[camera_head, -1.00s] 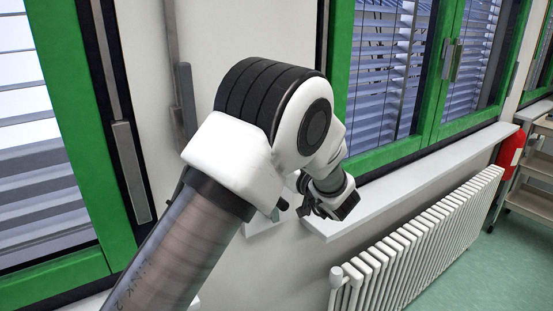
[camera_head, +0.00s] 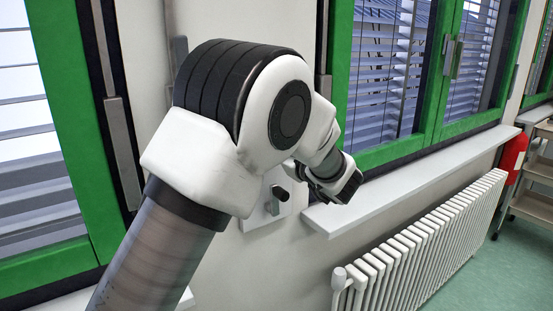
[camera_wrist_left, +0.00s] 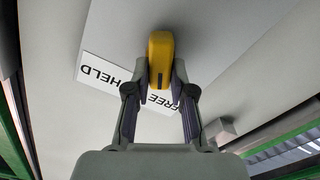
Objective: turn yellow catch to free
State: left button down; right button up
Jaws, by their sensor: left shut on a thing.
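The yellow catch (camera_wrist_left: 161,58) stands upright in the middle of the left wrist view, on a pale grey panel. My left gripper (camera_wrist_left: 160,82) is shut on it, one finger on each side. A white label (camera_wrist_left: 94,69) behind it reads HELD to its left and FREE below, upside down in this view; the catch and fingers cover part of it. In the head view my left wrist and gripper (camera_head: 338,186) are by the wall near the sill, and the catch cannot be made out. My right gripper is not in view.
A white wall plate with a dark knob (camera_head: 280,194) is close below my left forearm. A white windowsill (camera_head: 400,180) and a ribbed radiator (camera_head: 430,240) are to the right. Green-framed windows flank the wall. A red object (camera_head: 514,153) hangs near a shelf trolley at far right.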

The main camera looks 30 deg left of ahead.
pick_arm(q)
jog(key=shift+n+b, duration=1.1)
